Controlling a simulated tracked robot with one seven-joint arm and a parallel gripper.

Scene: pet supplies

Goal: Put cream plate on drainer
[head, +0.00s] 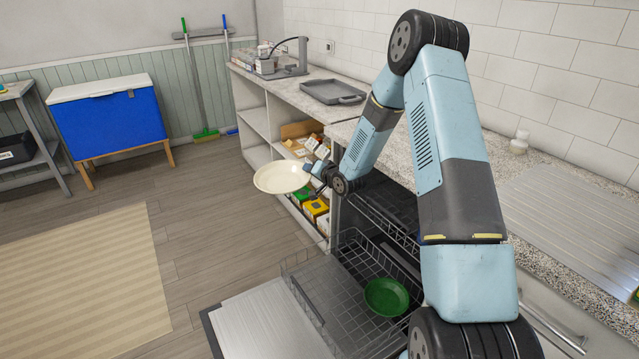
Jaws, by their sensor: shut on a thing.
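The cream plate (281,179) is held out in the air to the left of my arm, roughly level and above the open dishwasher's far side. My gripper (312,171) is shut on the plate's right rim; the fingertips are small and partly hidden. The drainer (575,215) appears to be the pale ribbed surface on the counter at the right. The part of it in view looks bare, and it runs out of the picture on the right. The plate is well apart from it, with my arm between them.
An open dishwasher with wire racks (350,318) stands below, holding a green dish (386,296). Its lowered door (270,318) extends left. A grey tray (333,92) lies on the back counter. A small white object (519,143) stands behind the drainer. Shelves hold several boxes.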

